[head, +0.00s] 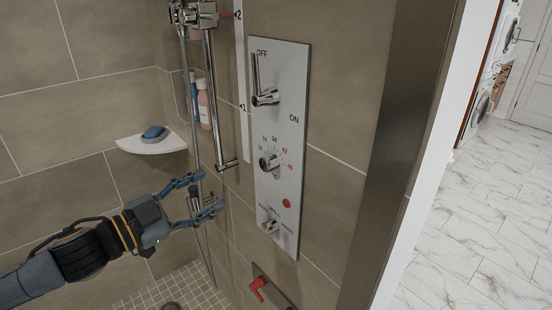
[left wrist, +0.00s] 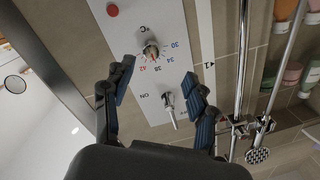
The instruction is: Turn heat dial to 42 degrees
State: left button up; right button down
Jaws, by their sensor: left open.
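The heat dial (head: 268,163) is a small chrome knob in the middle of a pale metal panel (head: 292,75) on the tiled wall. Blue and red numbers, including 42, ring it. In the left wrist view the dial (left wrist: 151,50) appears upside down, beyond and between the fingers. Which number it points to is too small to tell. My left gripper (head: 210,191) is open and empty, left of the panel and apart from the dial; its blue fingers also show in the left wrist view (left wrist: 159,70). My right gripper is not in view.
An ON/OFF lever (head: 264,97) sits above the dial and another knob (head: 269,227) below it. A vertical chrome rail (head: 213,100) stands left of the panel. A corner shelf (head: 153,143) holds a blue item. A red handle (head: 257,288) is low on the wall.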

aim_at(264, 166)
pick_arm(q)
jog(key=shift+m+g+h, duration=0.3)
jog(key=shift+g, duration=0.1)
jog(key=x, duration=0.4)
jog(key=r+p+x, duration=0.1)
jog(key=x, duration=0.3)
jog(key=s+d+p+x, duration=0.1)
jog(key=x, duration=0.2)
jog(key=shift+w+d+r, duration=0.15)
jog(key=shift+d+r, duration=0.05)
jog(key=shift+d, duration=0.1)
jog(key=shift+x, duration=0.8)
jog(key=shift+f, duration=0.1)
jog(key=shift+c, duration=0.3)
jog(key=c, duration=1.1)
